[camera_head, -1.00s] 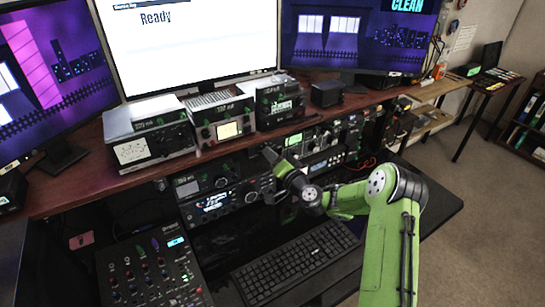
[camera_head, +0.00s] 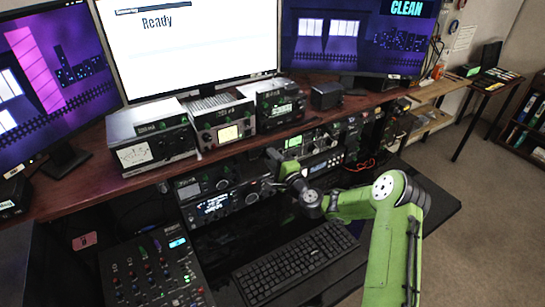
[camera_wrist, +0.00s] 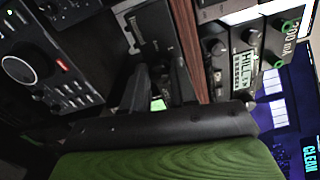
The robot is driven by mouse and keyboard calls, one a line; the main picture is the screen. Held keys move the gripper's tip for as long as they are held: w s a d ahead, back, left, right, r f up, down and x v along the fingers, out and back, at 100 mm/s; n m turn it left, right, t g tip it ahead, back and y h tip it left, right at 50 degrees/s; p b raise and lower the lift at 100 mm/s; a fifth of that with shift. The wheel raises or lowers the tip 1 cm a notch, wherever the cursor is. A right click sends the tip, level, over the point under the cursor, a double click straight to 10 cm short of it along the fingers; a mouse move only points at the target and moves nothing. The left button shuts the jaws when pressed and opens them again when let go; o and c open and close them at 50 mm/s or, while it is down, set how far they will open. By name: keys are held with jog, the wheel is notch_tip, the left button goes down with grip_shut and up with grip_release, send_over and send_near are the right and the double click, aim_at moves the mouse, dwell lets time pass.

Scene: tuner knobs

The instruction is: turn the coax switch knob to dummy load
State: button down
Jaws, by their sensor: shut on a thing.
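My gripper (camera_head: 270,154) is at the front of the equipment under the wooden shelf, right of the lit transceiver. In the wrist view its two dark fingers (camera_wrist: 160,72) point away from the camera into the dark space beside the shelf edge. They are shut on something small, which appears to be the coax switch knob. The fingers and shadow hide the knob, so its pointer and position labels cannot be read.
The wooden shelf (camera_head: 88,195) with several meters and radios runs just above my gripper. A transceiver (camera_head: 217,204) stands left of it. A keyboard (camera_head: 295,262) and mixer (camera_head: 155,272) lie in front. The floor at right is clear.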

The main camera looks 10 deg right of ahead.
jog(key=shift+m+p, duration=3.7)
jog(key=shift+m, duration=3.2)
jog(key=shift+f, duration=0.1)
jog(key=c, duration=0.9)
grip_release()
jog(key=b+v, duration=0.2)
jog(key=v, duration=1.4)
